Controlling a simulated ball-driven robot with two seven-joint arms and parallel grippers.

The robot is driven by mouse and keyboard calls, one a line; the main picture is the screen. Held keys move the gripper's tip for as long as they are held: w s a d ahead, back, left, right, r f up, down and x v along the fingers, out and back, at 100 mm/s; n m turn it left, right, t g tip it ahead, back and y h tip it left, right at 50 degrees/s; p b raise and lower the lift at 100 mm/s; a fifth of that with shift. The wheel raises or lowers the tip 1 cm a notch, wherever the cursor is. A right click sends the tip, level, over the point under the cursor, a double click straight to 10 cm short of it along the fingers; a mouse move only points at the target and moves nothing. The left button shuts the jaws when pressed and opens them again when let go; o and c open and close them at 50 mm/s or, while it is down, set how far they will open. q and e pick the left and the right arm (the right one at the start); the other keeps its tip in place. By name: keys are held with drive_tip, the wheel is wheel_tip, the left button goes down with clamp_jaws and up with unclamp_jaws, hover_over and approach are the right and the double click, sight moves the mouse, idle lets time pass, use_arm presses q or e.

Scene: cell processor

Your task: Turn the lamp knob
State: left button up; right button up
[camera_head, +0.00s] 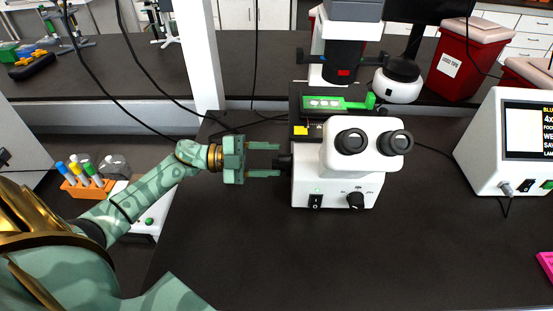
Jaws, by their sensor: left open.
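A white microscope (335,145) stands upright on the dark bench. A round black knob (356,201) with a tick dial sits low on its front, right of a black rocker switch (315,202) and a small green light. Another black knob (284,162) sticks out of its left side. I cannot tell for certain which is the lamp knob; the front one has the dial marks. My left gripper (270,160) is open and empty, just left of the side knob, its two fingers pointing right, above and below the knob's height. My right gripper is not in view.
A white device with a screen (525,130) stands at right. A red bin (467,60) is behind. An orange rack with tubes (88,185) is at lower left. A green slide holder (335,102) sits on the microscope stage. Black cables hang at left.

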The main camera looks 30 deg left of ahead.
use_arm(q)
drive_tip(key=b+v, duration=0.1)
drive_tip(key=v, duration=1.3)
drive_tip(key=shift+a, duration=0.2)
